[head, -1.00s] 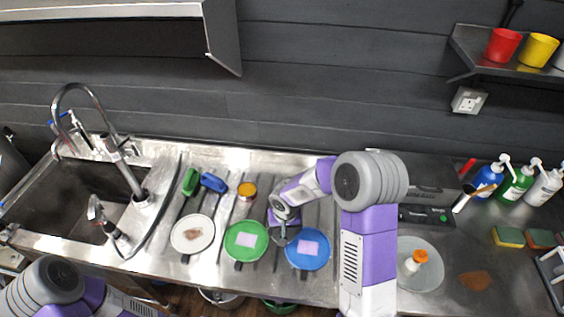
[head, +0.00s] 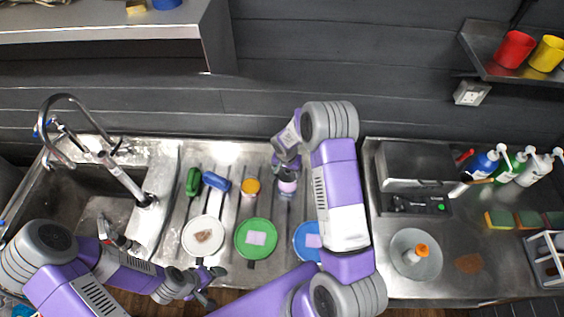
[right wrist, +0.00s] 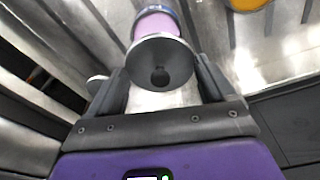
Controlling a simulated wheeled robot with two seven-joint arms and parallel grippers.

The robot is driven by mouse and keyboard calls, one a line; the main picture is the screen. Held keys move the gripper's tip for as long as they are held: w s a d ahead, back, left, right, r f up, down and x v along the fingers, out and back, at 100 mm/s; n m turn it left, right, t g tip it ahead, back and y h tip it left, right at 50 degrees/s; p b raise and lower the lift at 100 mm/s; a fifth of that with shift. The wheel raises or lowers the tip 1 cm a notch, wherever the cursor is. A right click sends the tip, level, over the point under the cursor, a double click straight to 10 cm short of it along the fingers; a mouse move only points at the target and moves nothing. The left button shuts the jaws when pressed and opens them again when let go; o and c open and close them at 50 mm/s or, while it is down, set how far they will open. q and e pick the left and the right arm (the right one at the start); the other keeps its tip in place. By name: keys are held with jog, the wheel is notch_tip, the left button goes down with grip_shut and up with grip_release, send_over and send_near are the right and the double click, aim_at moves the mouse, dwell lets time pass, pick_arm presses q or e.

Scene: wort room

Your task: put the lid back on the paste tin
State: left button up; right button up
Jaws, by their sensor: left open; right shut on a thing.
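My right gripper (head: 287,163) is shut on a dark grey round lid (right wrist: 161,63) with a small dark knob. Its fingers show on either side of the lid in the right wrist view. A purple-banded tin (right wrist: 155,24) is directly beyond the lid; it also shows below the gripper in the head view (head: 287,187). I cannot tell whether lid and tin touch. The tin's far side and base are partly hidden. My left gripper (head: 208,287) is open and empty near the bench's front edge, below the white pan.
An orange-topped container (head: 251,187) stands just left of the tin. White (head: 188,243), green (head: 244,244) and blue (head: 300,240) pans line the front; my arm partly covers the blue one. Green (head: 193,181) and blue (head: 216,181) handled things lie left. A scale (head: 418,203) stands right.

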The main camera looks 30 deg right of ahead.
aim_at(287, 176)
jog(key=shift+s+f, duration=0.15)
jog(key=shift+s, duration=0.2)
jog(key=shift+f, duration=0.25)
jog(key=shift+w+f+b, duration=0.15)
jog(key=shift+f+b, duration=0.35)
jog(key=shift+f, duration=0.75)
jog(key=shift+f+b, duration=0.85)
pick_arm(q)
notch_tip(287, 176, down, 4)
jog(key=shift+s+b, duration=0.15)
jog(key=shift+b, duration=0.5)
pick_arm(e)
jog(key=shift+f, duration=0.7)
jog(key=shift+r, duration=0.1)
pick_arm(q)
jog(key=shift+f, duration=0.25)
pick_arm(e)
jog(key=shift+a, duration=0.1)
